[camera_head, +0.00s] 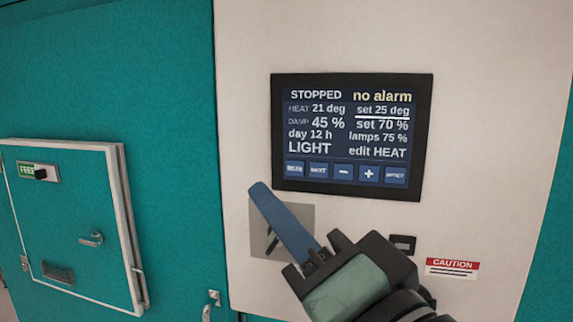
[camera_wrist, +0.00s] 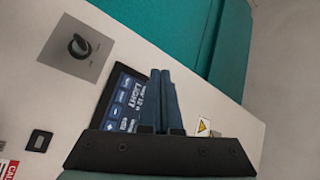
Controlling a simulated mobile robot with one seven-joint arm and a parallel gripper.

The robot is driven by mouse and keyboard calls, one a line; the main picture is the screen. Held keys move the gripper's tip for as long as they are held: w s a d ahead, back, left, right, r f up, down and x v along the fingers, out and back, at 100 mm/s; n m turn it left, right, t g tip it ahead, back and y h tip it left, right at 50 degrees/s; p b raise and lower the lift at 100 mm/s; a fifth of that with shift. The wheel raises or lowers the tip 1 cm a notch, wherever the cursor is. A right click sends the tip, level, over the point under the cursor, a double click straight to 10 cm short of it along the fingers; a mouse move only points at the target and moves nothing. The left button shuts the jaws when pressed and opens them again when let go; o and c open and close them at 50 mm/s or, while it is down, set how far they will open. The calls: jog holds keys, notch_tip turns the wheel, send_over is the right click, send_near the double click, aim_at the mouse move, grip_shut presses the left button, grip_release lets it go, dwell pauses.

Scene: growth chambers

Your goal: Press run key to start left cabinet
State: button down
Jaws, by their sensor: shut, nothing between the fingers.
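The control screen (camera_head: 352,138) is a black-framed panel on a cream wall. It reads STOPPED, no alarm, HEAT 21 deg, set 25 deg. A row of blue keys runs along its bottom. The leftmost key looks like the run key (camera_head: 294,170), its label small and blurred. My gripper (camera_head: 260,190) has blue fingers, shut and empty, with their tips in the picture below and left of that key. I cannot tell whether they touch the wall. In the wrist view the closed fingers (camera_wrist: 161,75) cover part of the screen (camera_wrist: 124,95).
A grey plate with a black rotary knob (camera_wrist: 78,46) is left of the screen in the wrist view; my fingers partly cover it in the head view. A teal cabinet with a small white-framed door (camera_head: 75,220) stands left. A CAUTION label (camera_head: 452,267) is lower right.

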send_near(282, 160)
jog(key=shift+s+a+x, duration=0.1)
jog(key=shift+a+x, duration=0.05)
jog(key=shift+x, duration=0.6)
jog(key=shift+s+a+x, duration=0.1)
jog(key=shift+a+x, duration=0.05)
jog(key=shift+x, duration=0.55)
jog(key=shift+s+a+x, duration=0.1)
jog(key=shift+a+x, duration=0.05)
jog(key=shift+x, duration=0.6)
jog(key=shift+w+r, duration=0.1)
jog(key=shift+r, duration=0.05)
jog(key=shift+w+d, duration=0.1)
jog(key=shift+w, duration=0.25)
jog(key=shift+w+d, duration=0.1)
jog(key=shift+w, duration=0.2)
dwell(0.7)
jog(key=shift+s, duration=0.7)
jog(key=shift+a, duration=0.25)
jog(key=s, duration=0.2)
jog(key=s+a, duration=0.1)
jog(key=s, duration=0.1)
jog(key=shift+s+a, duration=0.25)
jog(key=shift+s, duration=0.15)
